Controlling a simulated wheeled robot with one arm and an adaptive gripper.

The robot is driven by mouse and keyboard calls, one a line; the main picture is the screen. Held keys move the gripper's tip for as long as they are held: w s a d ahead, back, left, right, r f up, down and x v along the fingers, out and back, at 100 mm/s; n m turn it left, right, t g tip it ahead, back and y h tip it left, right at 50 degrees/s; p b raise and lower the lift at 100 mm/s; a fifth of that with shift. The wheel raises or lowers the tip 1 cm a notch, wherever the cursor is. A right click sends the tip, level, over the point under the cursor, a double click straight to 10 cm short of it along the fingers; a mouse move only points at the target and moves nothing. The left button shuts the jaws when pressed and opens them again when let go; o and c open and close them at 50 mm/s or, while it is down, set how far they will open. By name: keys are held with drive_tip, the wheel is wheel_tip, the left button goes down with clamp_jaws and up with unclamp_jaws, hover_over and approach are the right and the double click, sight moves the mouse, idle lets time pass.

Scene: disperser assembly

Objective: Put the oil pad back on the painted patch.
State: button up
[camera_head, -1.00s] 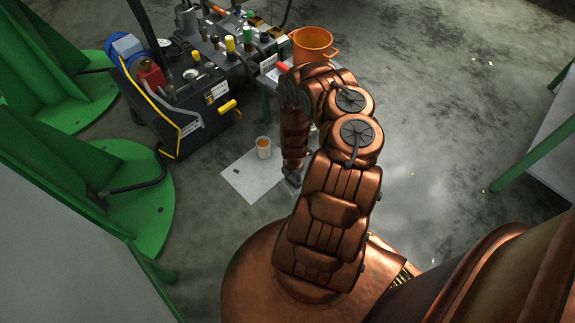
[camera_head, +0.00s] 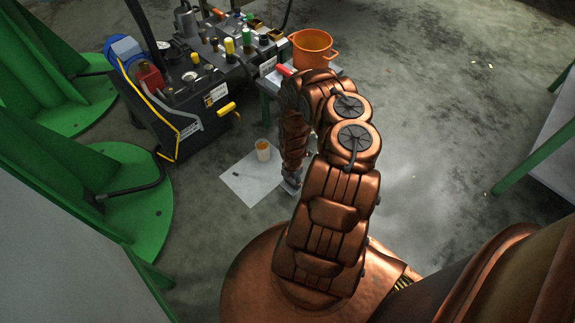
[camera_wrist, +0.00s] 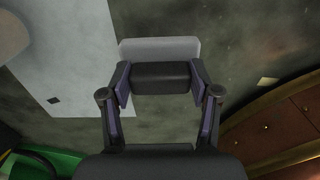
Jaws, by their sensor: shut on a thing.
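My gripper (camera_wrist: 160,82) is shut on a dark bar with a pale grey slab at its far side, which I take to be the oil pad (camera_wrist: 158,47). The pad is held between both fingers. A pale flat patch (camera_wrist: 85,75) lies on the floor at the left in the wrist view. The pad's left end overlaps the patch's right edge in that view; its height above the floor is hard to tell. In the head view my gripper (camera_head: 291,185) is at the right side of the patch (camera_head: 252,186), partly hidden by my arm.
A pale cup with orange contents (camera_head: 263,150) stands on the patch's far part. A small dark mark (camera_head: 236,174) shows on the patch. An orange pot (camera_head: 313,48), the machine (camera_head: 190,90) and green bases (camera_head: 125,195) stand around.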

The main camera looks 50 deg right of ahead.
drive_tip(key=w+d+b, duration=0.1)
drive_tip(key=w+d, duration=0.1)
drive_tip(key=w, duration=0.1)
drive_tip(key=w+d+f+b, duration=0.1)
drive_tip(key=w+d+b, duration=0.1)
drive_tip(key=w+d, duration=0.1)
drive_tip(key=w+d+b, duration=0.2)
drive_tip(key=w, duration=0.2)
drive_tip(key=shift+w+d+f, duration=0.1)
drive_tip(key=shift+d+f, duration=0.05)
drive_tip(key=shift+d, duration=0.2)
drive_tip(key=shift+f+b, duration=1.15)
drive_tip(key=shift+f, duration=0.55)
drive_tip(key=shift+f, duration=0.15)
drive_tip(key=o, duration=1.2)
